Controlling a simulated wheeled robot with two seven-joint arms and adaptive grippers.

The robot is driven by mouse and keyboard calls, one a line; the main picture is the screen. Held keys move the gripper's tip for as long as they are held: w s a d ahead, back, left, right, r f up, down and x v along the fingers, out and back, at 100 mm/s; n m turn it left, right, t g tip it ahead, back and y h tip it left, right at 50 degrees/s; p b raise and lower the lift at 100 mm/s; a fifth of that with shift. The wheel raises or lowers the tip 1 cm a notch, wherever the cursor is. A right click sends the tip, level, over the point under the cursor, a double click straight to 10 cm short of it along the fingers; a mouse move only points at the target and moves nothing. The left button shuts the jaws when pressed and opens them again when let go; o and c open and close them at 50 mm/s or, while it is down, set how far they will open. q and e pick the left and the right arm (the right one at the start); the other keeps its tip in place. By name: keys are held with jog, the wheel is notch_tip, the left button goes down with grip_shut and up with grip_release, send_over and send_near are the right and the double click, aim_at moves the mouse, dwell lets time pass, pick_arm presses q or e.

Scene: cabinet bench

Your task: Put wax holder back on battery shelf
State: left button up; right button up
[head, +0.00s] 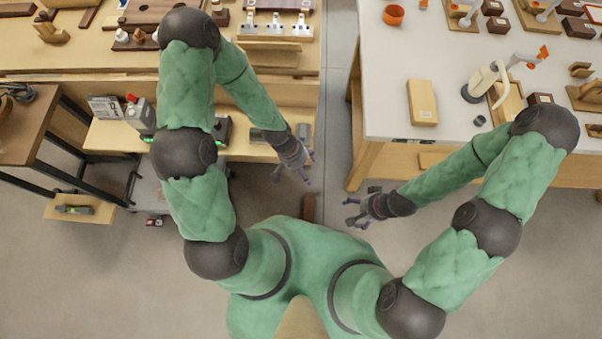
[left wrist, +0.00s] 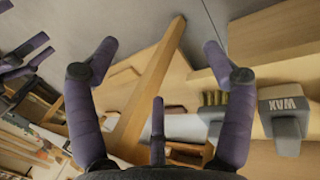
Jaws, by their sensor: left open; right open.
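The wax holder (left wrist: 286,108), a grey block marked WAX, is at the right of the left wrist view beside a pale wooden board. It lies just outside the right-hand finger of my left gripper (left wrist: 160,62), which is open with nothing between its fingers. In the head view my left gripper (head: 306,164) hangs at the right end of a low wooden shelf (head: 105,136) under the left bench. I cannot tell if this is the battery shelf. My right gripper (head: 356,207) is open and empty over the floor, left of the white table.
A brush with bristles (left wrist: 213,99) sits near the wax holder. A white box (head: 104,108) and a grey device (head: 139,114) stand on the low shelf's left part. The white table (head: 385,60) stands at right. A floor gap (head: 338,95) separates the benches.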

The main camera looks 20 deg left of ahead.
pick_arm(q)
jog(key=s+d+f+n, duration=0.1)
jog(key=s+f, duration=0.2)
jog(key=s, duration=0.4)
jog(key=shift+s+d, duration=0.25)
jog(key=shift+s, duration=0.05)
jog(key=shift+c, duration=0.3)
